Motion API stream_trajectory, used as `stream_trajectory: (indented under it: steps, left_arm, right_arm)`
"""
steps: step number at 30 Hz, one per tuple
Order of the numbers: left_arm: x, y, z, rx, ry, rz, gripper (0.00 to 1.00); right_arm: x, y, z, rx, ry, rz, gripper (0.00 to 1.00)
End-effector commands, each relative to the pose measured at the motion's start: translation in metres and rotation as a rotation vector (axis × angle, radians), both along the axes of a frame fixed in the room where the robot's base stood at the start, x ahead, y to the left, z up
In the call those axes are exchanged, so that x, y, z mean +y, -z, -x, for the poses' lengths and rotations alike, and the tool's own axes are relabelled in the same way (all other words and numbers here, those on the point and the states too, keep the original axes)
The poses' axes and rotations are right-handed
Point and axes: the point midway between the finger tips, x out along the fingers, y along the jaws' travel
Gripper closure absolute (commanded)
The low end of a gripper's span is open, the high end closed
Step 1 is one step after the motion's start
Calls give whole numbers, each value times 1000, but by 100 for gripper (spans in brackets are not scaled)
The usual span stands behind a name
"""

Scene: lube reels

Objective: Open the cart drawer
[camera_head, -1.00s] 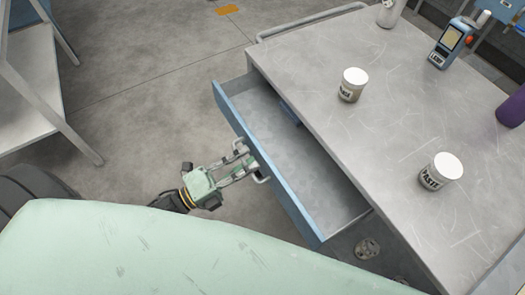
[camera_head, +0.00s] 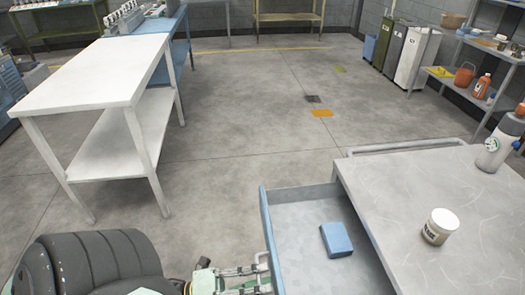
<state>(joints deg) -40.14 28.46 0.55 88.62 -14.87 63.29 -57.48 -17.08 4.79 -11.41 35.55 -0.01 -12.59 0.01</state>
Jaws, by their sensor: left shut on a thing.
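The cart drawer (camera_head: 305,212) is pulled out to the left of the grey cart (camera_head: 420,200). Its blue front panel (camera_head: 268,235) faces left, and its near part is cut off by the bottom edge of the picture. A blue block (camera_head: 336,240) lies on the drawer floor. My left gripper (camera_head: 258,277) is at the bottom edge, outside the drawer front, shut on the drawer handle (camera_head: 263,257). The lower part of this gripper is cut off. My right gripper is not in view.
A white-lidded jar (camera_head: 439,226) and a white bottle (camera_head: 500,140) stand on the cart top. A white table (camera_head: 95,75) stands at the left. The floor (camera_head: 225,170) between table and drawer is clear. Bins (camera_head: 410,55) and a shelf (camera_head: 475,95) stand at the back right.

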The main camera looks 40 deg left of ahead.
Motion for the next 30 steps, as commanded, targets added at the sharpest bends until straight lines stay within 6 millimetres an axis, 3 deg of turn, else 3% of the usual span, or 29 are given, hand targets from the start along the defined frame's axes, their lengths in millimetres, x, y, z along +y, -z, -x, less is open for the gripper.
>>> stream_trajectory:
  steps: [3, 4, 7, 19, 30]
  left_arm:
    - [0, 2, 0, 4, 0, -2, 100]
    - [0, 2, 0, 4, 0, -2, 91]
    - [0, 1, 0, 4, 0, -2, 83]
    - [4, 2, 5, 2, 0, 0, 83]
    - [48, 16, 61, 6, -2, -3, 83]
  right_arm:
    - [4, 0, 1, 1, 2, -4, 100]
    - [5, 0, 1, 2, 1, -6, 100]
    - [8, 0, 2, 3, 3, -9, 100]
    - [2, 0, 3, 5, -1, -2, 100]
    - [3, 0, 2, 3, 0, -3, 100]
